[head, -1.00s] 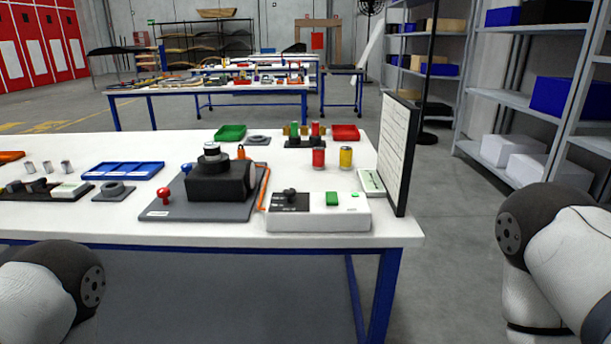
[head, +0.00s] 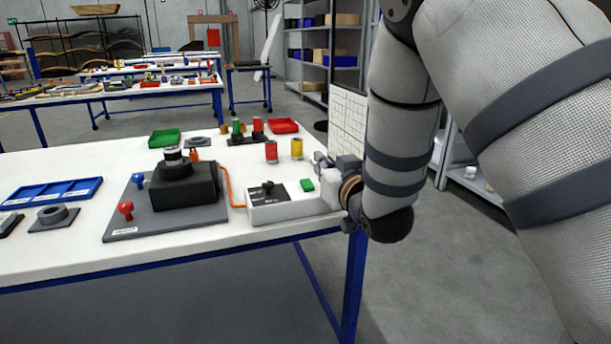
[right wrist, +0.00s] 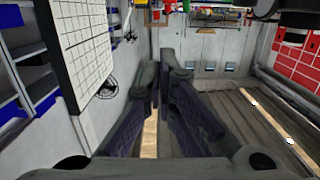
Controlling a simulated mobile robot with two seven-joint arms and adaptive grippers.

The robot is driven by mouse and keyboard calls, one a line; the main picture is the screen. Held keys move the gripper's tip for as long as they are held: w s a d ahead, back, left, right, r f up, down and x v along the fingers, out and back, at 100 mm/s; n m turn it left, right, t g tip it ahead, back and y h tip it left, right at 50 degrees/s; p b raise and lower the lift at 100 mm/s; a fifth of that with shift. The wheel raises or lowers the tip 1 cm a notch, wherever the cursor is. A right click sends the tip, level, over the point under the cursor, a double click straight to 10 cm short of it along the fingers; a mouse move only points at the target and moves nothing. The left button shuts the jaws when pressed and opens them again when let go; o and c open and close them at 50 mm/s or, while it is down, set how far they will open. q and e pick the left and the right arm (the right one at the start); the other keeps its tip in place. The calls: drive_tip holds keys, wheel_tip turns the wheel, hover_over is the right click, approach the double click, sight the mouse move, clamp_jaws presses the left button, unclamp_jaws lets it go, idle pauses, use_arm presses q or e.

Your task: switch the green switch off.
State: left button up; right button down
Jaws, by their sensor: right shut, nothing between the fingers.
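The green switch (head: 307,185) is a small green block on top of a white control box (head: 288,208) near the front right corner of the table. The box also has a black panel (head: 267,194) with a dark knob on its left part. My right gripper (head: 322,164) is shut and empty. In the head view it is at the right end of the box, just right of the switch, and hides that end. Whether it touches the box I cannot tell. Its fingers (right wrist: 157,75) show in the right wrist view, without the switch. My left gripper is out of view.
Left of the box are a grey base with a black block (head: 184,187), a red knob (head: 125,210) and an orange cable (head: 228,180). Red (head: 271,151) and yellow (head: 296,148) cylinders stand behind. A white gridded board (head: 346,122) stands at the right edge.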

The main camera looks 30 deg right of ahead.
hover_over(312, 187)
drive_tip(key=shift+s+f+b, duration=0.2)
drive_tip(key=shift+f+b, duration=0.25)
drive_tip(key=shift+f, duration=0.3)
wheel_tip(312, 187, down, 2)
drive_tip(key=shift+w+f, duration=0.1)
drive_tip(key=shift+f, duration=0.45)
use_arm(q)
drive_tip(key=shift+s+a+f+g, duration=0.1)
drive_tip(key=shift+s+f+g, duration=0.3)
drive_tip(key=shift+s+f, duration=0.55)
use_arm(e)
drive_tip(key=shift+w, duration=0.1)
